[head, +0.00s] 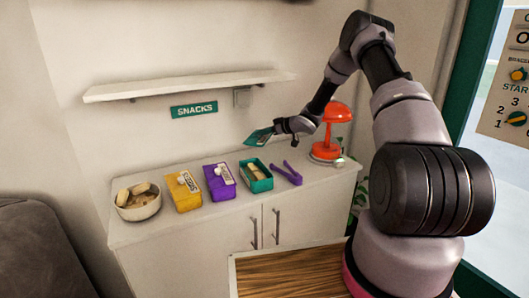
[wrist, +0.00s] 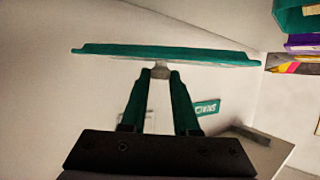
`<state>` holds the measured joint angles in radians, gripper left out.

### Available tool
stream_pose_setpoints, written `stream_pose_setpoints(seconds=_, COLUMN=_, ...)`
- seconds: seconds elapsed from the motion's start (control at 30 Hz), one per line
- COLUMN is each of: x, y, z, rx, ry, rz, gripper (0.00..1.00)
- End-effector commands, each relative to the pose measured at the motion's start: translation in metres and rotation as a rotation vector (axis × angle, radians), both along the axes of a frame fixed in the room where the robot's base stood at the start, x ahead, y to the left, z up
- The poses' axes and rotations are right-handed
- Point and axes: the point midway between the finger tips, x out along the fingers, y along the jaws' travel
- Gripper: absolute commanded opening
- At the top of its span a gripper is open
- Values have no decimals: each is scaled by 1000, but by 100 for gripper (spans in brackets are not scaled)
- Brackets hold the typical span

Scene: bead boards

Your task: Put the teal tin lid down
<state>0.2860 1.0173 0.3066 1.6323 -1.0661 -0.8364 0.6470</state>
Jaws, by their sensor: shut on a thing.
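The teal tin lid (head: 259,137) is held up in the air, tilted, above the sideboard. My gripper (head: 278,128) is shut on it. In the wrist view the lid (wrist: 165,53) appears edge-on, and my gripper's fingertips (wrist: 160,77) close on the small knob in its middle. The teal tin (head: 256,177) stands open on the sideboard below, with pale brown pieces inside. Its wall also shows at the top right of the wrist view (wrist: 298,18).
Left of the teal tin stand a purple tin (head: 219,181), a yellow tin (head: 184,189) and a bowl (head: 138,202) of snacks. Purple tongs (head: 287,173) and a red lamp-like object (head: 333,130) lie to its right. A shelf (head: 190,86) hangs above. The sideboard's front strip (head: 205,215) is clear.

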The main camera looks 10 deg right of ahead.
Motion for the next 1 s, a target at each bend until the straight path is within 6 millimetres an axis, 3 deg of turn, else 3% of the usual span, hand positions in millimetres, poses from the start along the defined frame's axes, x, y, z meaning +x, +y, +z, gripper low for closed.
stream_pose_setpoints(seconds=0.1, x=-1, y=1, z=-35, rx=1, ry=4, rz=2, gripper=0)
stream_pose_setpoints(seconds=0.33, x=0, y=1, z=-75, rx=0, ry=0, rz=2, gripper=0)
stream_pose_setpoints(seconds=0.47, x=2, y=-2, z=-81, rx=-1, ry=-1, rz=2, gripper=0)
stream_pose_setpoints(seconds=0.7, x=29, y=-28, z=-81, rx=-2, ry=-4, rz=2, gripper=0)
stream_pose_setpoints(seconds=0.8, x=28, y=-27, z=-91, rx=0, ry=0, rz=3, gripper=0)
stream_pose_setpoints(seconds=1.0, x=28, y=-28, z=-92, rx=0, ry=-1, rz=3, gripper=0)
